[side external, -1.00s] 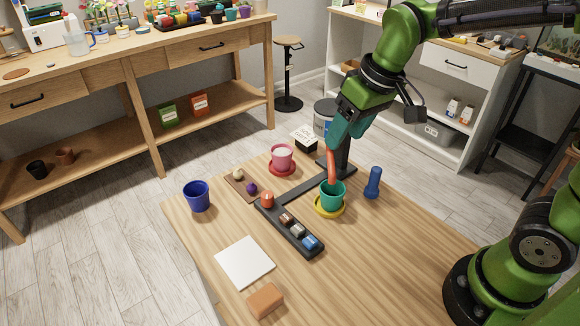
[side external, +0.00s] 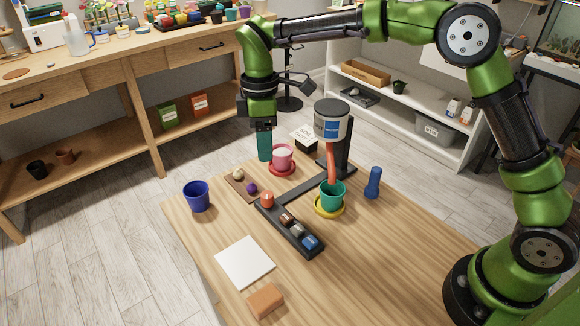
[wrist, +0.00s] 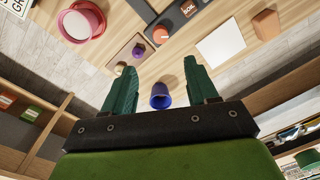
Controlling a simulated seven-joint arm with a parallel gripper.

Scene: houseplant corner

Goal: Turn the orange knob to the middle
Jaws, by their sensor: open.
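The orange knob (side external: 267,199) sits at the far left end of a dark control bar (side external: 277,224) on the wooden table. In the wrist view the orange knob (wrist: 161,35) shows near the top centre, beyond the fingertips. My gripper (side external: 264,157) hangs above the table's back left part, near the pink pot and apart from the knob. In the wrist view my gripper (wrist: 159,67) has its two teal fingers spread with nothing held between them. The exact angle of the knob is too small to tell.
A canister (side external: 332,121) with a red spout rises over the green pot. The front right table is clear.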

